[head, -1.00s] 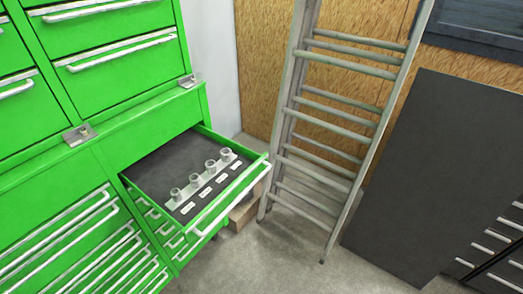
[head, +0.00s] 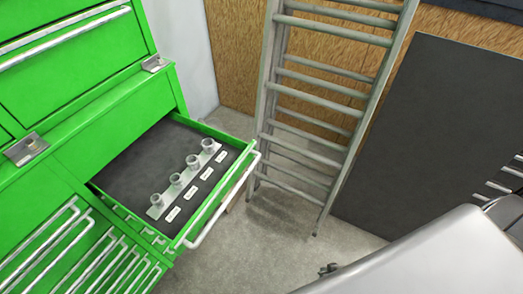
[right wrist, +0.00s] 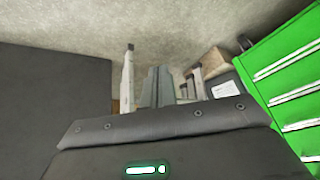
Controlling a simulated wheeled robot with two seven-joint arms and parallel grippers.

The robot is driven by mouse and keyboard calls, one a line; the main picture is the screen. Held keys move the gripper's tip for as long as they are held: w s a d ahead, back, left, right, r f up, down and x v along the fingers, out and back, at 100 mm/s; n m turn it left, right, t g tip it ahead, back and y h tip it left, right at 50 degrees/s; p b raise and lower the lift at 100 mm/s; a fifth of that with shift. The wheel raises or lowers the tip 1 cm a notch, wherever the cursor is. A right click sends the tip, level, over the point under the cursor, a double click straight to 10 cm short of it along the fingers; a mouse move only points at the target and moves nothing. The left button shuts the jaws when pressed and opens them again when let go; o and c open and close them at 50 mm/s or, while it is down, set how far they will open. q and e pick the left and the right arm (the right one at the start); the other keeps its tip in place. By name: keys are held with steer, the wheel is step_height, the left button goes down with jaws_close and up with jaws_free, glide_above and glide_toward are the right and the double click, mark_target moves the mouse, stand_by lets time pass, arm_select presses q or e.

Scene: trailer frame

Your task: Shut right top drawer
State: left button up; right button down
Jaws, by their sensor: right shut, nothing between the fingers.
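The right top drawer (head: 125,178) of the green cabinet is pulled well out in the head view. Its lining is dark, and a silver bar handle (head: 222,203) runs along its front. Inside are a row of metal cups on a strip and small white labels. My right gripper (head: 328,268) shows as a small dark tip beside my grey arm at the lower right, apart from the drawer and to the right of its front. In the right wrist view its fingers (right wrist: 158,86) are together and empty. My left gripper is out of view.
The green cabinet (head: 110,110) fills the left, with closed drawers below. A metal ladder (head: 318,95) leans at the back, right of the drawer. A dark panel (head: 420,140) stands at the right. Bare concrete floor (head: 260,255) lies in front of the drawer.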

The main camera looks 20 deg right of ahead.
mark_target(255, 149)
steer(key=w+d+r+m+t+y, duration=0.1)
steer(key=w+r+m+t+y, duration=0.15)
steer(key=w+r, duration=0.8)
steer(key=w+d+r+m+t+y, duration=0.1)
steer(key=w+d+r+m+t, duration=0.2)
steer(key=w+r, duration=0.75)
steer(key=a+r+m+t+y, duration=0.1)
steer(key=a+r+y, duration=0.35)
steer(key=r, duration=0.75)
steer(key=a+r+m+t+y, duration=0.25)
steer(key=a+r, duration=0.25)
steer(key=r, duration=0.8)
steer(key=shift+n+g+y, duration=0.4)
steer(key=shift+n+y, duration=0.05)
steer(key=shift+n, duration=0.05)
steer(key=p+x, duration=0.2)
steer(key=x, duration=0.4)
steer(key=p+x, duration=0.2)
steer(key=x, duration=0.5)
steer(key=shift+w+d+f, duration=0.15)
steer(key=shift+w+d, duration=0.1)
steer(key=shift+w+a+f, duration=0.15)
steer(key=shift+w+a, duration=0.3)
steer(key=shift+w, duration=0.1)
